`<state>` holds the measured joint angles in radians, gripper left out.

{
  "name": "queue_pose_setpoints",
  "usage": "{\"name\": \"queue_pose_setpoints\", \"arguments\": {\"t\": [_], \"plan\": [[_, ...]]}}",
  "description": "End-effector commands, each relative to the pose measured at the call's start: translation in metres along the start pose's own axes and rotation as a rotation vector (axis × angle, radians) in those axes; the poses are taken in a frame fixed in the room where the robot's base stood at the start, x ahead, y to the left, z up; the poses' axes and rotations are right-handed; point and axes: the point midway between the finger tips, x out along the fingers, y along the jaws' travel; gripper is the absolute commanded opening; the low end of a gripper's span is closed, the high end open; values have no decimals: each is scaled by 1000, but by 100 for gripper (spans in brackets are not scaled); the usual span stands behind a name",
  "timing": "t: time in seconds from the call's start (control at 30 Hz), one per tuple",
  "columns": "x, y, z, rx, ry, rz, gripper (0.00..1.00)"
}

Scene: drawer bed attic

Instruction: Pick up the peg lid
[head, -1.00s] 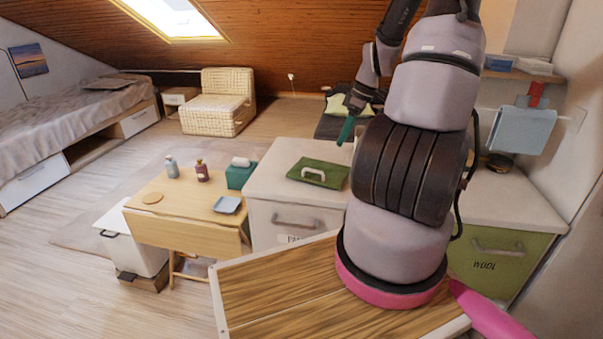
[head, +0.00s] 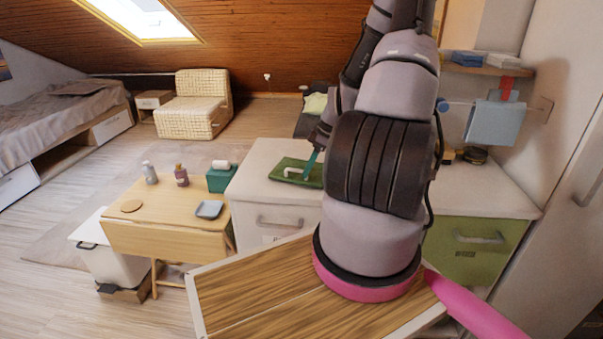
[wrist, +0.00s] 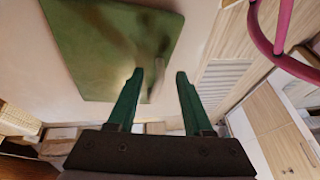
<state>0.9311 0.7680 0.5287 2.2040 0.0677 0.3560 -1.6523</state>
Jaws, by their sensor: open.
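The peg lid looks to be the flat green panel (head: 283,164) with a pale raised handle (head: 293,172), lying on top of the white cabinet (head: 256,162). In the wrist view the green lid (wrist: 105,50) fills the upper left. My gripper (head: 311,164) is over the lid's right part, near the handle, partly hidden by my arm in the head view. In the wrist view the gripper (wrist: 160,75) has its green fingers apart, with a blurred pale shape near the fingertips, probably the handle. I cannot tell whether they touch it.
A wooden table (head: 165,205) holds two bottles, a blue-grey dish (head: 209,209) and a round coaster. A teal tissue box (head: 220,180) stands by the cabinet. A green-fronted cabinet (head: 484,250) is at right, below a blue towel (head: 496,122). A wood-topped surface (head: 250,290) is in front.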

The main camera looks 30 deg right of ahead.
Motion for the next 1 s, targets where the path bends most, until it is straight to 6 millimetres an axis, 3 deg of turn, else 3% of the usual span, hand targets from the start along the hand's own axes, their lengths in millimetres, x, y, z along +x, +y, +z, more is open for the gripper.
{"name": "queue_pose_setpoints", "arguments": {"t": [0.1, 0.37, 0.5, 0.87, 1.0], "plan": [[12, 0, 0, 1, 0, -1, 51], [13, 0, 0, 1, -1, 1, 51], [13, 0, 0, 1, 0, 1, 0], [11, 0, -1, 1, 0, 2, 0], [-5, -1, -7, -1, 0, 5, 0]]}}
